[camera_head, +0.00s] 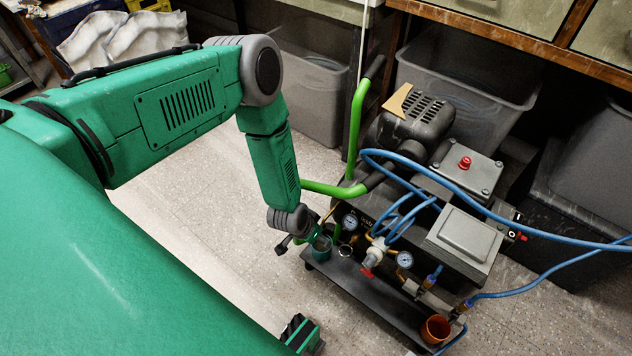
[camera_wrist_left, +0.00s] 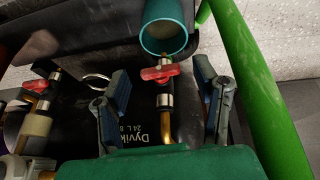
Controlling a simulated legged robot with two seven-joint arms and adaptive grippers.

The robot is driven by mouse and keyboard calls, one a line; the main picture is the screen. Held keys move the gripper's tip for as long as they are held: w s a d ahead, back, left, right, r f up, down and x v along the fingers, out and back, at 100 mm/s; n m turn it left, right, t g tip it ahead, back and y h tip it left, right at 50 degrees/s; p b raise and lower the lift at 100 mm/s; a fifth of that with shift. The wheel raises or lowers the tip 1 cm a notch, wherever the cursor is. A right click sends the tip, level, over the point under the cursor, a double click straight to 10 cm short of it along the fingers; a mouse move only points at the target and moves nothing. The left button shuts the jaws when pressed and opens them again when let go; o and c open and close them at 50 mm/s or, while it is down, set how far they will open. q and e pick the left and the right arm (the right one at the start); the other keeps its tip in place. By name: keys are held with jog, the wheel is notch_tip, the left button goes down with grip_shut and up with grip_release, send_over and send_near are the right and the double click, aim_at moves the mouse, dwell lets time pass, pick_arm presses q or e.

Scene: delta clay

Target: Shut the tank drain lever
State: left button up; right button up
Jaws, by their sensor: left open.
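A red lever (camera_wrist_left: 160,72) sits on a small valve on a brass pipe in the left wrist view. It lies roughly crosswise to the pipe. A teal cup (camera_wrist_left: 165,25) opens just beyond it, and also shows in the head view (camera_head: 322,250). My left gripper (camera_wrist_left: 164,92) is open, one finger on each side of the valve, apart from the lever and holding nothing. In the head view my left gripper (camera_head: 299,241) is at the near left end of the compressor, partly hidden by my wrist.
A second red lever (camera_wrist_left: 37,87) is left of the fingers. The green frame tube (camera_wrist_left: 250,85) runs close on the right. Gauges (camera_head: 404,260), blue hoses (camera_head: 480,195) and an orange cup (camera_head: 435,329) crowd the compressor. Floor (camera_head: 215,215) is clear on the left.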

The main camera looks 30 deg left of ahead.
pick_arm(q)
jog(key=c, duration=1.1)
jog(key=shift+s+d+y+p, duration=0.1)
jog(key=shift+y+p, duration=0.4)
jog(key=shift+c, duration=0.2)
jog(key=o, duration=1.1)
jog(key=shift+o, duration=0.2)
jog(key=shift+r, duration=0.1)
jog(key=v, duration=1.1)
jog(key=shift+s+r, duration=0.2)
jog(key=shift+r, duration=0.05)
